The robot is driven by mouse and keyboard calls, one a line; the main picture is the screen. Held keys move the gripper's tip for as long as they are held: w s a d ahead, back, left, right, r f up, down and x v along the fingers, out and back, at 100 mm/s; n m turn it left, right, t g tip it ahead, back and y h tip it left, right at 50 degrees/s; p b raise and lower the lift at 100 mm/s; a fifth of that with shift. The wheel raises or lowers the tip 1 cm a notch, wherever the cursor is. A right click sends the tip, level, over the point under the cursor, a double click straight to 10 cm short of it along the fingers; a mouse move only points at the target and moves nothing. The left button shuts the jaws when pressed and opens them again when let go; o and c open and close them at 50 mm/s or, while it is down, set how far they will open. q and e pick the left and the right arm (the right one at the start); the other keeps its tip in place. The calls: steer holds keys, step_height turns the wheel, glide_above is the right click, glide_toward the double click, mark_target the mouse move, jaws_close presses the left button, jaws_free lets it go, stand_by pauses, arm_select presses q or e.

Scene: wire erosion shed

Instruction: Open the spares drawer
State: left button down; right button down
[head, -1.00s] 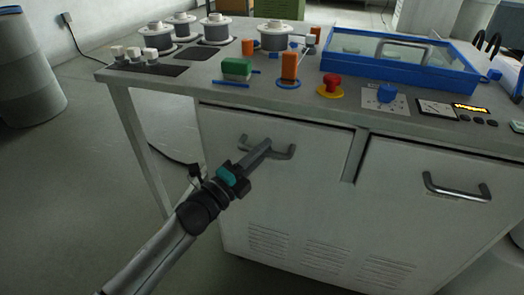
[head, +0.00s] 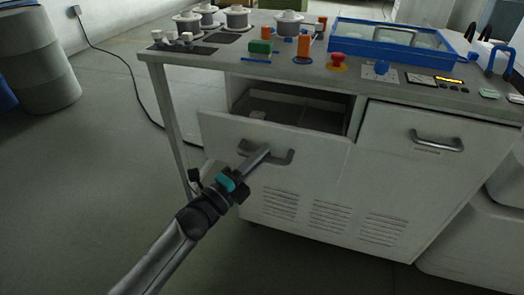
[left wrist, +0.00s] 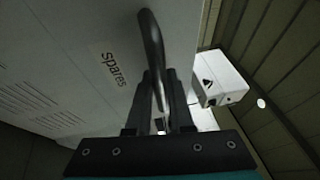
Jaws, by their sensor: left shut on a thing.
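The spares drawer (head: 314,153) is the left of two grey drawers under the worktop in the head view. My right gripper is not in view.
A second drawer (head: 400,135) to the right is closed. The worktop (head: 225,72) above carries spools, a red button (head: 338,58) and a blue-framed clear-lidded box (head: 395,50). A table leg (head: 172,130) stands left of the drawer.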

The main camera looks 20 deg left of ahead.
arm_select(q)
steer(key=shift+s, duration=0.8)
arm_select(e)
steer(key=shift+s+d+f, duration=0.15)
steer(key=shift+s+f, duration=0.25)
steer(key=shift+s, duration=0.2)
arm_select(q)
steer(key=c, duration=0.8)
jaws_free()
steer(key=p+v, duration=0.2)
steer(key=v, duration=1.3)
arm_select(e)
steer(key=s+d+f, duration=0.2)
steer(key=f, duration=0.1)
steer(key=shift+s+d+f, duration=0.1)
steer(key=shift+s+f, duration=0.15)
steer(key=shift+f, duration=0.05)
arm_select(q)
steer(key=shift+s, duration=0.1)
